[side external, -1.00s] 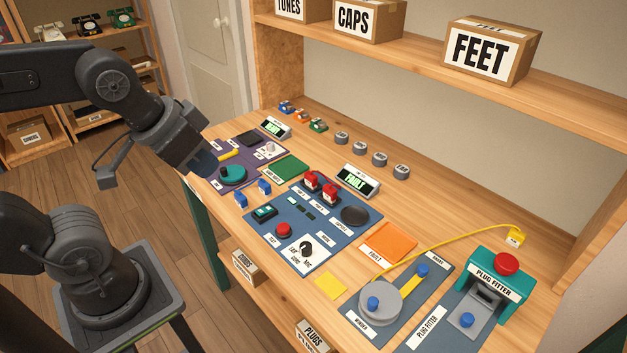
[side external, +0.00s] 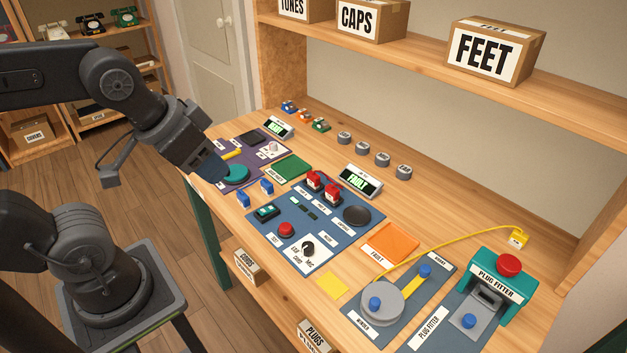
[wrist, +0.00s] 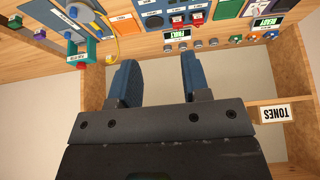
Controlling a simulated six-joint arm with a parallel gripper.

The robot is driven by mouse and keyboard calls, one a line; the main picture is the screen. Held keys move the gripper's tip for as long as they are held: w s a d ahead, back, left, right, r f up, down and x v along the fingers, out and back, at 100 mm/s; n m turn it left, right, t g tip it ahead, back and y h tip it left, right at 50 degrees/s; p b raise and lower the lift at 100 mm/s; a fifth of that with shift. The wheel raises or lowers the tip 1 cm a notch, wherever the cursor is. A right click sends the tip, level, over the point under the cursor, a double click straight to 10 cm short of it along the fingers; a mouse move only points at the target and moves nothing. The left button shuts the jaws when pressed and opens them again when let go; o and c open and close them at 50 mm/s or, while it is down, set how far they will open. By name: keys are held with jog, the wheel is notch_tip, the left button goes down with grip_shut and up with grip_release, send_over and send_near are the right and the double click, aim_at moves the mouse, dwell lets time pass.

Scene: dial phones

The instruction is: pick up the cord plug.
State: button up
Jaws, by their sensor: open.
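The cord plug (side external: 517,238) is a small yellow block at the end of a yellow cord (side external: 450,243). It lies at the back right of the bench, behind the teal plug fitter (side external: 497,284). The cord runs left from it to the grey winder (side external: 382,303). In the wrist view the yellow cord (wrist: 112,42) shows at upper left, beside the fitter (wrist: 76,50). My gripper (side external: 212,172) is over the bench's far left end, well away from the plug. In the wrist view its two blue fingers (wrist: 158,72) are apart with nothing between them.
A blue test panel (side external: 315,222) with red and black controls lies mid-bench. An orange fault mat (side external: 390,243) lies right of it. Small grey round parts (side external: 382,160) line the back. A shelf with boxes (side external: 490,50) overhangs the rear.

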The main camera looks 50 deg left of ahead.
jog(key=shift+o, duration=0.6)
jog(key=m+g, duration=0.6)
jog(key=m, duration=1.2)
send_over(313, 174)
notch_tip(313, 174, down, 12)
notch_tip(313, 174, down, 14)
jog(key=shift+r, duration=0.15)
grip_shut()
